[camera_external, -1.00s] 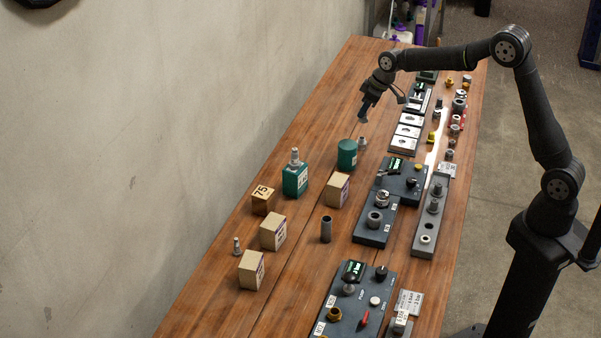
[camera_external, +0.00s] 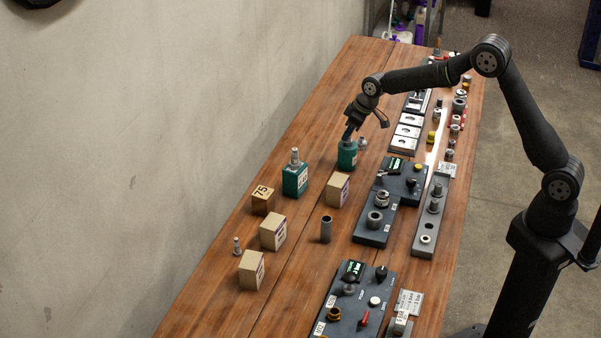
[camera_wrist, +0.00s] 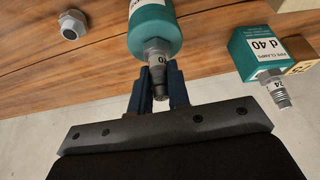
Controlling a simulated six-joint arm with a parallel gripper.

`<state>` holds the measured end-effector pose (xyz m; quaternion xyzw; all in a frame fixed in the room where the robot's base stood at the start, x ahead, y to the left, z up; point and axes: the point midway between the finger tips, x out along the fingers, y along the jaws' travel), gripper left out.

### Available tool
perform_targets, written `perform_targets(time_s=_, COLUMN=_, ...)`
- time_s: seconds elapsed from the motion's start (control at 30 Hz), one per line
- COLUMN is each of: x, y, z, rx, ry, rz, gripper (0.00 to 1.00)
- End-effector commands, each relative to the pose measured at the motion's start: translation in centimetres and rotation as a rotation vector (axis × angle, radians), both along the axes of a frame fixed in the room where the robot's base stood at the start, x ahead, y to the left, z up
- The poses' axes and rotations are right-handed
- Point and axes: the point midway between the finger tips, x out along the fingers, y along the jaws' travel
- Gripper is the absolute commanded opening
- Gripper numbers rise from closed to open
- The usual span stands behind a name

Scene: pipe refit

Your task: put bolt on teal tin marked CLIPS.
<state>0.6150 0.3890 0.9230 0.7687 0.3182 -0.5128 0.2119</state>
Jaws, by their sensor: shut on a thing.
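The round teal tin (camera_external: 347,158) stands on the wooden table; its lettering is too small to read. In the wrist view the tin (camera_wrist: 153,32) shows part of a white label. My gripper (camera_external: 347,137) is right above the tin, tilted. Its blue fingers (camera_wrist: 158,82) are shut on a grey bolt (camera_wrist: 157,52) at the tin's top. The bolt appears to touch the tin or be very close; I cannot tell if it rests there. The fingers hide part of it.
A square teal box (camera_external: 295,181) marked d 40 carries another bolt (camera_external: 295,156). A loose nut-like fitting (camera_wrist: 72,24) lies near the tin. Cardboard boxes (camera_external: 337,190), a grey pipe (camera_external: 326,229) and a dark panel (camera_external: 373,223) stand nearby. Bare wood lies left of the tin.

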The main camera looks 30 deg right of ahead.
Motion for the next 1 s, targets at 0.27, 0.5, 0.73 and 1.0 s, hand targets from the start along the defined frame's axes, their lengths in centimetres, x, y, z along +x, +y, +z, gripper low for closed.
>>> perform_targets(time_s=0.27, x=0.0, y=0.0, z=-0.3, rx=-0.001, ry=0.001, rz=0.0, gripper=0.38)
perform_targets(time_s=0.5, x=0.0, y=0.0, z=-0.2, rx=0.0, ry=0.0, rz=0.0, gripper=0.38)
perform_targets(time_s=0.73, x=-0.6, y=-0.6, z=2.3, rx=0.001, ry=-0.002, rz=0.0, gripper=0.38)
perform_targets(time_s=1.0, x=-2.1, y=-2.2, z=7.6, rx=0.001, ry=-0.003, rz=0.0, gripper=0.38)
